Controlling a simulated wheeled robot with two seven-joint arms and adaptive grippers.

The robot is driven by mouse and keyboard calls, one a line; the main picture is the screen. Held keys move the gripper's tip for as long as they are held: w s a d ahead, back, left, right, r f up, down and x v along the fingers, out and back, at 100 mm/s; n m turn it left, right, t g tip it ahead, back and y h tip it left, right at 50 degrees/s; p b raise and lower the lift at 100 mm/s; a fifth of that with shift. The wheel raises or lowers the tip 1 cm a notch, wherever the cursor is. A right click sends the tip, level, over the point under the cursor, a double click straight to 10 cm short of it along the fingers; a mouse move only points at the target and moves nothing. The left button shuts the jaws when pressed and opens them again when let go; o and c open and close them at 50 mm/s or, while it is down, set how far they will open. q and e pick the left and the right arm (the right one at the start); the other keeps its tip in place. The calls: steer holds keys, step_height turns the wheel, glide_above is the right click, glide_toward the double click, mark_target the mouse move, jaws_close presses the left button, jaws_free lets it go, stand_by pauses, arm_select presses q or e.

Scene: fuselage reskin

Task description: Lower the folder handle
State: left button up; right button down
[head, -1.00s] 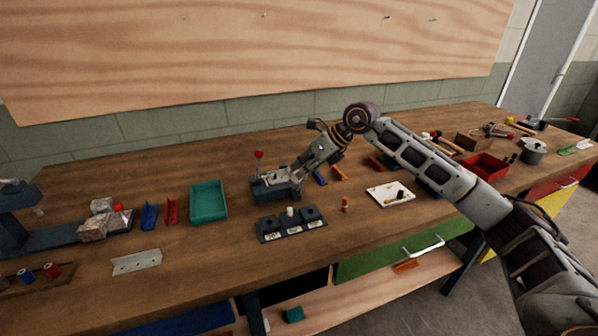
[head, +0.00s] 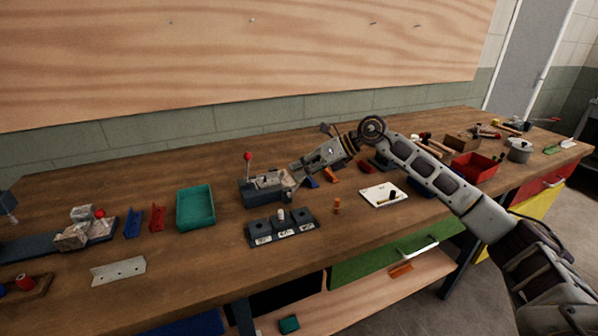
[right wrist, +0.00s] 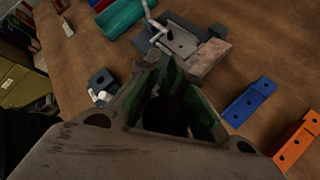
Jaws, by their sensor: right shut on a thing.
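The folder (head: 258,196) is a small dark-grey bench tool with a pale metal top, standing mid-bench. Its handle (head: 248,168) stands upright with a red ball knob (head: 248,156). In the right wrist view the handle's rod (right wrist: 149,14) rises from the folder (right wrist: 180,38), its knob out of frame. My right gripper (head: 292,180) is low at the folder's right end, jaws closed on a pale thin piece (head: 286,181) there. In the right wrist view the fingertips (right wrist: 164,62) meet beside the folder's plate, hiding most of that piece. My left gripper is out of view.
A teal tray (head: 196,207) is left of the folder. A dark block with a white peg (head: 282,228) stands in front. Blue (right wrist: 249,101) and orange (right wrist: 297,139) brackets lie right of the gripper. A drilled metal angle (head: 118,270) lies at front left.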

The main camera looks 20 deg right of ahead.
steer(key=shift+d+f, duration=0.5)
steer(key=c, duration=1.5)
jaws_free()
steer(key=shift+d, duration=0.3)
steer(key=shift+v, duration=5.95)
steer(key=shift+s+a, duration=0.15)
